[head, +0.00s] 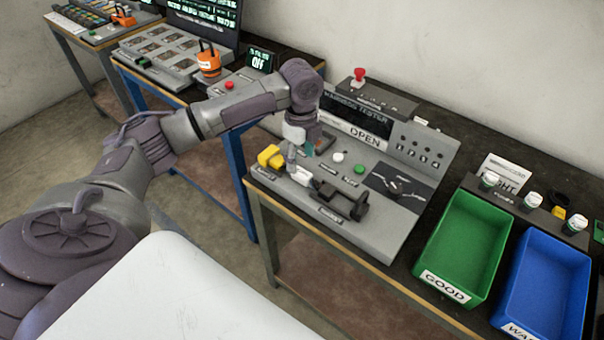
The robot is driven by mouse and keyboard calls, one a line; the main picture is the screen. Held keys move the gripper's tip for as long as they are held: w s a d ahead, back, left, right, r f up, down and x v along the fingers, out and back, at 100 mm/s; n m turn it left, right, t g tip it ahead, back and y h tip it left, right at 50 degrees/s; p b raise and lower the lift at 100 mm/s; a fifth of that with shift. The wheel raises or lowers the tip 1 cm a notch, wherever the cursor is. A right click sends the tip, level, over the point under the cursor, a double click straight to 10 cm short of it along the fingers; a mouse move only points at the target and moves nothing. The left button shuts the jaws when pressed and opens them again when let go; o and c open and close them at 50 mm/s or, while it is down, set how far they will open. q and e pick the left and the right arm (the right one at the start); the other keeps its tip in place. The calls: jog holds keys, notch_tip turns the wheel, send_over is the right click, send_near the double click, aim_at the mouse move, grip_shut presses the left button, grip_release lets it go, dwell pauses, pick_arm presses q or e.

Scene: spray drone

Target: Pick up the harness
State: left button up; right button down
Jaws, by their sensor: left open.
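The harness tester (385,217) is a grey sloped panel on the dark bench, and its display reads "OPEN". A yellow block (270,157) and a white connector piece (301,176) sit at its left front, with a black holder (341,200) to their right. I cannot clearly make out the harness as a whole; the white and yellow pieces may be its ends. My left gripper (292,166) points down just above the white piece, with its jaws open. I cannot tell whether it touches the piece. My right gripper is not in view.
A green bin (431,279) marked "GOOD" and a blue bin (519,326) stand right of the tester. Small white-capped jars (533,200) stand behind them. A red knob (359,75) rises behind the tester.

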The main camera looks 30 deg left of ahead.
aim_at(302, 172)
pick_arm(q)
jog(key=shift+w+f, duration=0.2)
jog(key=shift+f, duration=0.85)
notch_tip(302, 172, down, 4)
jog(key=shift+r+p, duration=0.2)
jog(key=shift+p, duration=0.65)
jog(key=shift+w+f, duration=0.1)
jog(key=shift+f, duration=0.35)
jog(key=c, duration=0.5)
grip_shut()
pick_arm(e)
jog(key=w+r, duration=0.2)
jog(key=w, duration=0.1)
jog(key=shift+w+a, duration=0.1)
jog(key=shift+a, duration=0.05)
